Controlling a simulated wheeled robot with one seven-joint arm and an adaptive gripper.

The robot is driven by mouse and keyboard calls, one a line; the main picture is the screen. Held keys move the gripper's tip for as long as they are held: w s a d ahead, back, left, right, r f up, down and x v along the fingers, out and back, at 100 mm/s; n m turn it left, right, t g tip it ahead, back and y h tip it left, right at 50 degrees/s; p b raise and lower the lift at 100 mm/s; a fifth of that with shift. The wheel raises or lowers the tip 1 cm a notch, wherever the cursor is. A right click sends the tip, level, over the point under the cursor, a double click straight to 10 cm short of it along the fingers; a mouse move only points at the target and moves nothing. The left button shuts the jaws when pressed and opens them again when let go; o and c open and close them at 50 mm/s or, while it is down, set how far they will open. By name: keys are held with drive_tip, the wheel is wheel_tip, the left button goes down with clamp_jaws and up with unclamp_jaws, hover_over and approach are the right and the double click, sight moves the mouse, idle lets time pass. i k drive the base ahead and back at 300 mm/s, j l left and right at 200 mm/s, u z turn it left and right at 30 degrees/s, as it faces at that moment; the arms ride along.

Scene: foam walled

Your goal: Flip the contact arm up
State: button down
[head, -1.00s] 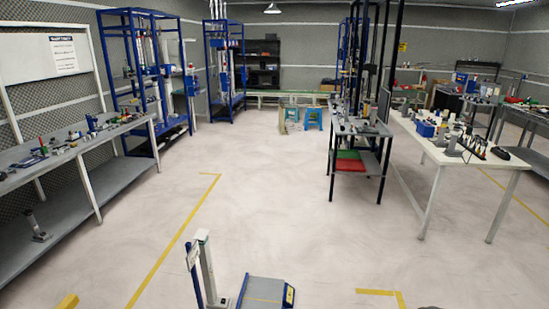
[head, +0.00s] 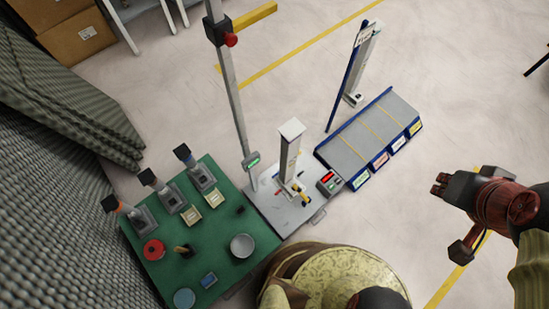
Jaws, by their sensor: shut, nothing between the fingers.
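A test stand with a pale upright column (head: 290,150) stands on a light grey bench plate right of the green mat. Small dark and yellow parts (head: 304,197) sit at the foot of its column. The contact arm may be among these parts, but I cannot make out its shape or tilt. My gripper (head: 439,184) is at the right of the head view, well apart from the stand, shut and empty over open floor.
A green mat (head: 215,250) holds several grey fixtures, a red round part (head: 154,250) and a metal cup (head: 242,246). A blue-edged sloped rack (head: 371,138) stands right of the stand. A tall pole (head: 236,100) rises behind. Foam walls (head: 60,200) line the left.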

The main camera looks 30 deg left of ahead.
sight(295, 187)
drive_tip(key=u, duration=0.8)
drive_tip(key=k+l, duration=0.15)
drive_tip(key=k, duration=0.25)
drive_tip(key=k+l, duration=0.15)
drive_tip(key=k, duration=0.3)
drive_tip(key=k+l, duration=0.2)
drive_tip(key=k, duration=0.2)
